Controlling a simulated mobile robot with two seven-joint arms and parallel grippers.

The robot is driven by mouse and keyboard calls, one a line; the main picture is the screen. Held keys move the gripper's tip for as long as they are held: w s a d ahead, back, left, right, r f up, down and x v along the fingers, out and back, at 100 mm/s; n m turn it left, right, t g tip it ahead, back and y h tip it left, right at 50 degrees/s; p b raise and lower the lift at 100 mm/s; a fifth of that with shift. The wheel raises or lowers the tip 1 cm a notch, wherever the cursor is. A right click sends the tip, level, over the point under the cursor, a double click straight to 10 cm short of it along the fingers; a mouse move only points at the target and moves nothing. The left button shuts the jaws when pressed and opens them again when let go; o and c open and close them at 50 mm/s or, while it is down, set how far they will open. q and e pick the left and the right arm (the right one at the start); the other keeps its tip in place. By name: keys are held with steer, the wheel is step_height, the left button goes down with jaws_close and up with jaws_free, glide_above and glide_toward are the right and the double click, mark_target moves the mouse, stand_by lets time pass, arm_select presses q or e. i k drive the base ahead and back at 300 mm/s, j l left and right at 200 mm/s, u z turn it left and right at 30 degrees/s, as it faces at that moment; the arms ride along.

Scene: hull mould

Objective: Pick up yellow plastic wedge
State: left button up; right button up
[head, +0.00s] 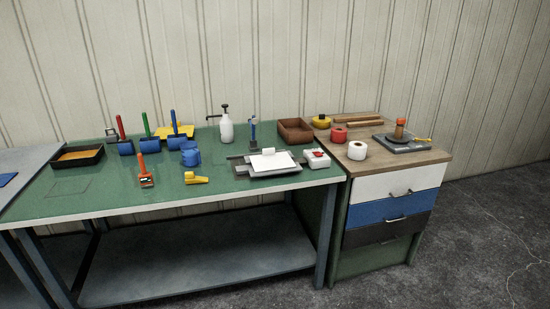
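A small yellow plastic wedge (197,178) lies on the green tabletop near its front edge, about the middle of the table. Its left end looks taller and its right end flatter. Nothing covers it. A brush with an orange-red handle (144,171) lies to its left, and a blue object (190,155) stands just behind it, apart from it. Neither of my grippers shows in the head view.
The green table (105,195) also holds a black tray (77,157), several upright-handled tools, a white pump bottle (226,127) and a grey tray (268,171). A drawer cabinet (395,188) stands at the right. The tabletop front left is clear.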

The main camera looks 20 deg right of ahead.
mark_target(190, 178)
steer(key=i+l, duration=0.35)
steer(key=i, duration=0.2)
steer(key=i+l, duration=0.35)
steer(key=i, duration=0.15)
steer(key=i+l, duration=0.4)
steer(key=i, duration=0.15)
steer(key=i+l, duration=0.35)
steer(key=i, duration=0.15)
steer(key=k+j+u, duration=0.15)
steer(key=k, duration=0.2)
steer(key=i, duration=0.5)
steer(key=l, duration=0.05)
